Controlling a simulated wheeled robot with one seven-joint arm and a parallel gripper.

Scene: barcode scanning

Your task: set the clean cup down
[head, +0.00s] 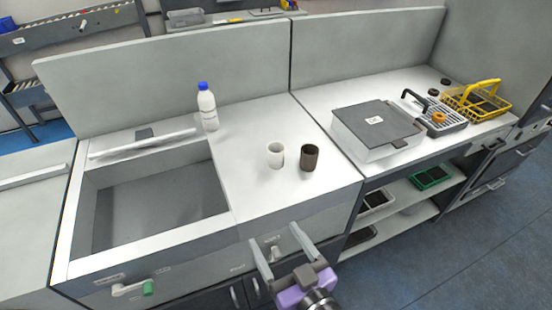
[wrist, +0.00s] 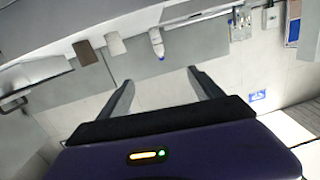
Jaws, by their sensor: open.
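A white cup (head: 276,155) stands upright on the light counter. A dark brown cup (head: 310,157) stands upright just to its right, apart from it. In the wrist view the scene appears upside down, with the dark cup (wrist: 85,53) left of the paler cup (wrist: 115,45). My gripper (head: 272,232) is open and empty, in front of the counter's front edge and nearer the camera than both cups. Its two fingers also show spread in the wrist view (wrist: 161,77), with nothing between them.
A white bottle with a blue cap (head: 207,108) stands behind the cups, beside the sink basin (head: 160,200). To the right are a grey lidded box (head: 375,125), a grey basket (head: 436,118) and a yellow basket (head: 478,100). The counter around the cups is clear.

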